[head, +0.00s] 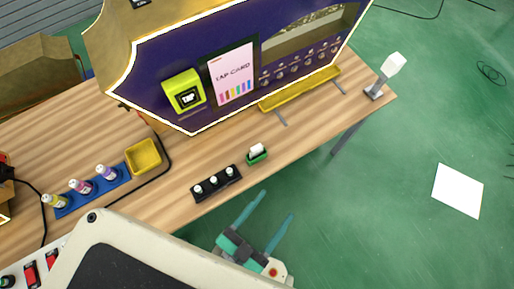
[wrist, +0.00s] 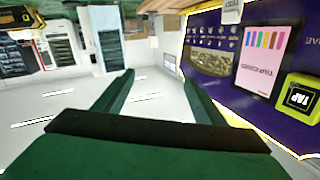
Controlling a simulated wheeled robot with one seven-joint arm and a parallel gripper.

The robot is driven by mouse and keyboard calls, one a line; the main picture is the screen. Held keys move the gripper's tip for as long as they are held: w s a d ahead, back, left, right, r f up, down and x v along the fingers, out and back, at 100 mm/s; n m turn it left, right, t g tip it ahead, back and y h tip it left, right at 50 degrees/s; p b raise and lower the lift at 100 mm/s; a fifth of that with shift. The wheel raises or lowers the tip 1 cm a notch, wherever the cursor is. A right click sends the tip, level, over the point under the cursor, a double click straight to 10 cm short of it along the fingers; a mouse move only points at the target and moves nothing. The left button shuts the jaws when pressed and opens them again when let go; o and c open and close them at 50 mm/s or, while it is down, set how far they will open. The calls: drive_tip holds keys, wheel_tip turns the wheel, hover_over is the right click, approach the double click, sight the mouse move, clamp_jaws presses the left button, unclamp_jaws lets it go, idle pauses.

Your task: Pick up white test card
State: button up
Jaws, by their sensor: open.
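A small white card (head: 257,147) stands in a green holder (head: 257,158) near the front edge of the wooden table; it looks like the test card. My gripper (head: 278,203) is open and empty, off the table's front edge, below and slightly right of the holder in the head view. Its two teal fingers are apart and touch nothing. The wrist view also shows my gripper (wrist: 158,82) with a clear gap between the fingers. I cannot make out the card or its holder in the wrist view.
The purple vending machine (head: 150,62) stands behind, with a yellow TAP reader (head: 184,92) and yellow tray (head: 300,90). A black rack (head: 216,184) with white-topped items is left of the holder. A yellow bin (head: 143,156) and blue bottle rack (head: 92,193) stand farther left.

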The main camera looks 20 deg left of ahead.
wheel_tip(320, 180, up, 2)
drive_tip(key=s+d+m+g+h, duration=0.15)
drive_tip(key=m+g+h, duration=0.25)
drive_tip(key=m+h, duration=0.4)
drive_tip(key=m+g+y, duration=1.2)
drive_tip(key=g+y, duration=0.1)
hover_over(256, 147)
drive_tip(key=shift+s+d+f, duration=0.2)
drive_tip(key=shift+s+f, duration=0.1)
drive_tip(key=shift+f, duration=0.25)
drive_tip(key=shift+w+f, duration=0.1)
drive_tip(key=shift+w, duration=0.1)
drive_tip(key=shift+a+f, duration=0.1)
drive_tip(key=shift+f, duration=5.1)
